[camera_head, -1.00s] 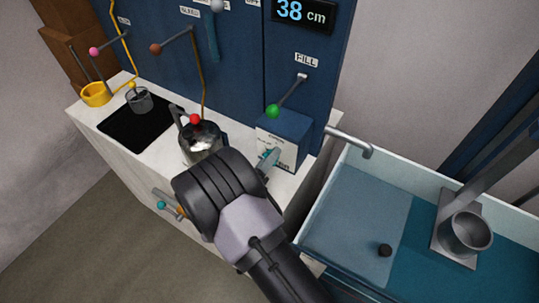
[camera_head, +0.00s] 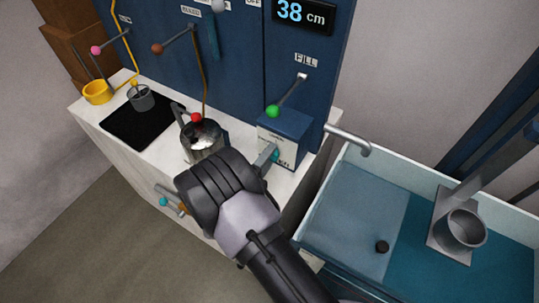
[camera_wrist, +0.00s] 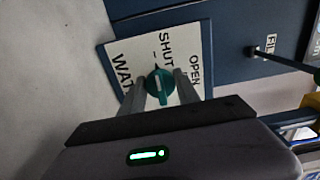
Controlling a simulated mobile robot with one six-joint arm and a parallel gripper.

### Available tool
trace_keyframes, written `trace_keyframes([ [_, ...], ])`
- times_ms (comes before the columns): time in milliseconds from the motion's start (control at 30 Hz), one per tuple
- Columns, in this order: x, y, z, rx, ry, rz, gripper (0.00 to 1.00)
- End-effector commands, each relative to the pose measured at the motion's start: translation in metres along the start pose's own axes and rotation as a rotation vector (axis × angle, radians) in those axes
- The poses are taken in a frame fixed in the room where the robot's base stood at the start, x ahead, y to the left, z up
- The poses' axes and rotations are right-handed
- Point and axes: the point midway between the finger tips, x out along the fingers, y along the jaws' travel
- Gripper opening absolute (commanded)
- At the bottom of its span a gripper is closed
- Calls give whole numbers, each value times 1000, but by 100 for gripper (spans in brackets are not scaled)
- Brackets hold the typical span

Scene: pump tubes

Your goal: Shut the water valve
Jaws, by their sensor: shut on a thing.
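The water valve is a teal round knob (camera_wrist: 160,87) with a pale bar across it, on a white plate (camera_wrist: 116,48) lettered WATER, SHUT and OPEN. In the wrist view the two fingers of my gripper (camera_wrist: 160,92) reach up on either side of the knob and are shut on it. The pale bar lies roughly in line with the fingers, near the SHUT side; its exact setting is hard to tell. In the head view the plate (camera_head: 276,145) is on the front of a blue box, and my gripper (camera_head: 269,158) partly hides the knob.
A metal kettle (camera_head: 203,148) with a red knob stands close left of my gripper. A green-knobbed FILL lever (camera_head: 288,94) is above the box. To the right is a basin (camera_head: 335,195) with a spout (camera_head: 348,141) over it. A display (camera_head: 303,13) reads 38 cm.

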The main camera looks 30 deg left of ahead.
Motion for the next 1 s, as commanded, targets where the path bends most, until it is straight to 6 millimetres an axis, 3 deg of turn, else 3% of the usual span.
trace_keyframes([
  [400,0,1,-1,-8,1,1,0],
  [433,0,1,-1,-8,1,1,42],
  [533,0,1,-1,-8,1,1,59],
  [833,-1,0,0,-6,0,0,59],
  [1000,-24,-1,1,-8,-4,1,59],
])
